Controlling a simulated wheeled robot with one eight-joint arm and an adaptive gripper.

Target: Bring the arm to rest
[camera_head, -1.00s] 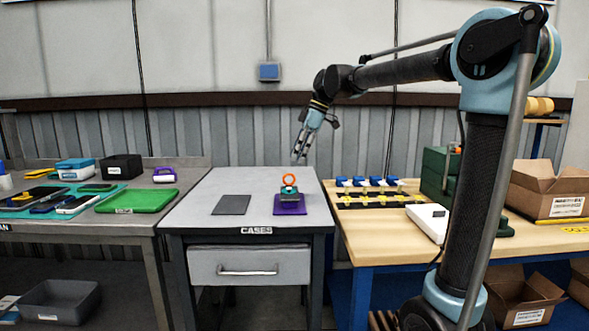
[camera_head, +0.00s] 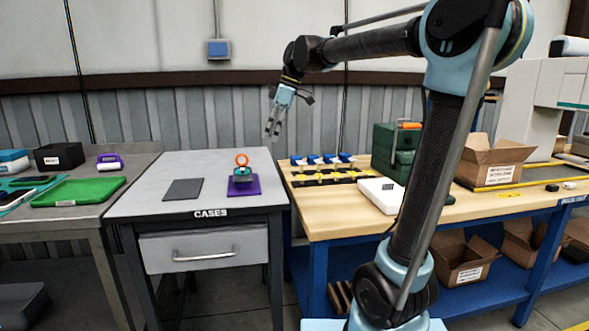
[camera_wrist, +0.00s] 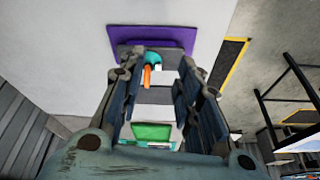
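My arm stands on the right of the head view and reaches left over the tables. My gripper (camera_head: 272,133) hangs in the air above the back right of the grey CASES table (camera_head: 150,207), pointing down. In the wrist view its two fingers (camera_wrist: 150,100) are spread apart with no object gripped between them. Below, a small dark and teal object with an orange ring (camera_head: 242,160) stands on a purple mat (camera_head: 245,189). The purple mat (camera_wrist: 135,36) and the orange part (camera_wrist: 147,76) also show in the wrist view, apart from the fingers.
A dark flat pad (camera_head: 183,190) lies left of the purple mat. The left table holds a green tray (camera_head: 78,191) and boxes. The wooden bench on the right holds a rack with blue pieces (camera_head: 325,160), a white device (camera_head: 380,194), green cases (camera_head: 395,150) and an open carton (camera_head: 490,163).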

